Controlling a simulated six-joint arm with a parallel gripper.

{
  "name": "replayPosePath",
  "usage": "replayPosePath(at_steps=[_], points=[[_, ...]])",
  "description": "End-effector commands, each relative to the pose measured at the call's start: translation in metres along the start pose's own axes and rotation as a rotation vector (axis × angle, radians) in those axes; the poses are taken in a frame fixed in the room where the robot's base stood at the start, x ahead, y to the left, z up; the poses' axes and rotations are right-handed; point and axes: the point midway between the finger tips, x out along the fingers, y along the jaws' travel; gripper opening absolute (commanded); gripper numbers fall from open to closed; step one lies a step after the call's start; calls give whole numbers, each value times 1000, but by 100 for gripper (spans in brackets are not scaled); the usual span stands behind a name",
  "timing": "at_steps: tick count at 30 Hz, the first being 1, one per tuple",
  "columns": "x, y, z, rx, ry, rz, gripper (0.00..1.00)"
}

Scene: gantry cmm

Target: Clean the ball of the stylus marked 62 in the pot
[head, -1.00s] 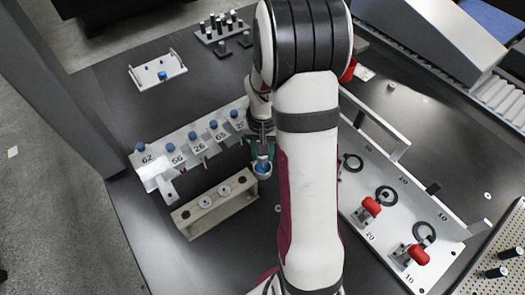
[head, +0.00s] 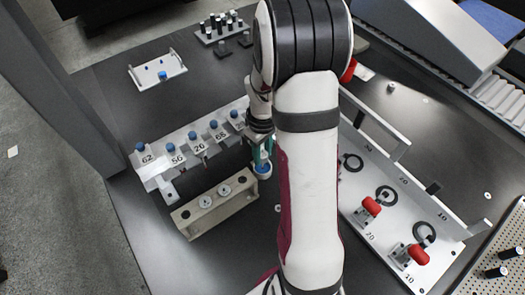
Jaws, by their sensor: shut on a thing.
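The stylus marked 62 (head: 140,147) hangs at the left end of the pale rack (head: 163,180), with its blue top showing and its ball hidden from this view. My gripper (head: 262,160), with greenish fingers, is beyond the rack's right end, well to the right of stylus 62. It is shut on a small round thing with a blue middle and pale rim, which looks like the pot (head: 263,170). The pot is near the right end of the grey block; its height above the table is hard to judge. My arm partly hides the gripper.
Other blue-topped styluses stand along the rack. A white tray (head: 147,84) is behind. A white plate with red clamps (head: 382,247) stands right of my arm. Dark table lies bare between rack and tray.

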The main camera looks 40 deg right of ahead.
Motion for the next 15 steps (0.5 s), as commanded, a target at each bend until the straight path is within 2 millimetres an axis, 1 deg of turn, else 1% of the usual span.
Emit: replayPosePath(at_steps=[2, 5, 8, 12, 15], points=[[1, 0, 0, 8, -2, -1, 0], [0, 0, 0, 137, -2, -1, 0], [0, 0, 0, 373, -2, 0, 0], [0, 0, 0, 744, -2, 1, 0], [0, 0, 0, 938, -3, 1, 0]])
